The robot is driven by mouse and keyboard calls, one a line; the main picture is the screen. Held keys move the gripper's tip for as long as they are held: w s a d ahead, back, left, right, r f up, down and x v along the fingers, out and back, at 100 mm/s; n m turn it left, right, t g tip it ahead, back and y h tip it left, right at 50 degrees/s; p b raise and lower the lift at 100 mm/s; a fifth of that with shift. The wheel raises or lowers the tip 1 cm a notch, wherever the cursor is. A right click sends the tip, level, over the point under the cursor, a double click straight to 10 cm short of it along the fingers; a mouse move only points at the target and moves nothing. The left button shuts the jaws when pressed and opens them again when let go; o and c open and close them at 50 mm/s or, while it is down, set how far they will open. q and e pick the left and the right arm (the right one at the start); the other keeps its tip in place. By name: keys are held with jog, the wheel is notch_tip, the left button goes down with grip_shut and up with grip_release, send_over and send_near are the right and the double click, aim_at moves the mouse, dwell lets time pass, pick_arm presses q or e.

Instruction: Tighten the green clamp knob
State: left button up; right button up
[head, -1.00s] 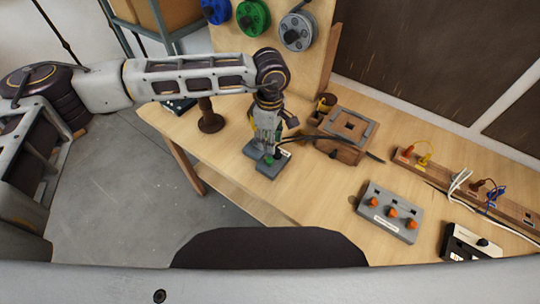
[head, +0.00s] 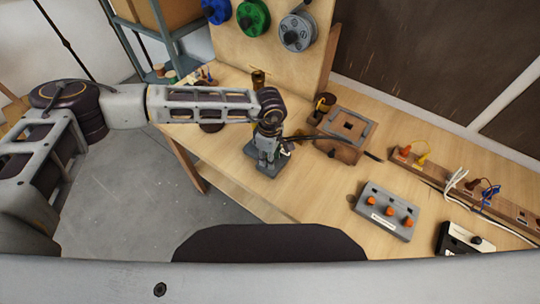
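A grey clamp block (head: 278,169) sits near the front left edge of the wooden bench. My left gripper (head: 268,157) points down right over this block, at the place of the green clamp knob. The knob itself is hidden behind the fingers. The fingers are small here, and I cannot tell whether they are open or shut, or whether they touch the knob. A dark cable (head: 308,137) runs from near the gripper towards a wooden box on the right. My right gripper is not in view.
The wooden box (head: 338,148) with a grey top frame stands right of the gripper. A grey panel with orange knobs (head: 386,212) lies further right. A terminal rail with coloured leads (head: 437,177) runs along the right side. Bare bench lies between the clamp and the panel.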

pick_arm(q)
jog(key=shift+c, duration=0.4)
grip_shut()
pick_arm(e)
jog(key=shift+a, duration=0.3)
pick_arm(q)
jog(key=shift+b, duration=0.35)
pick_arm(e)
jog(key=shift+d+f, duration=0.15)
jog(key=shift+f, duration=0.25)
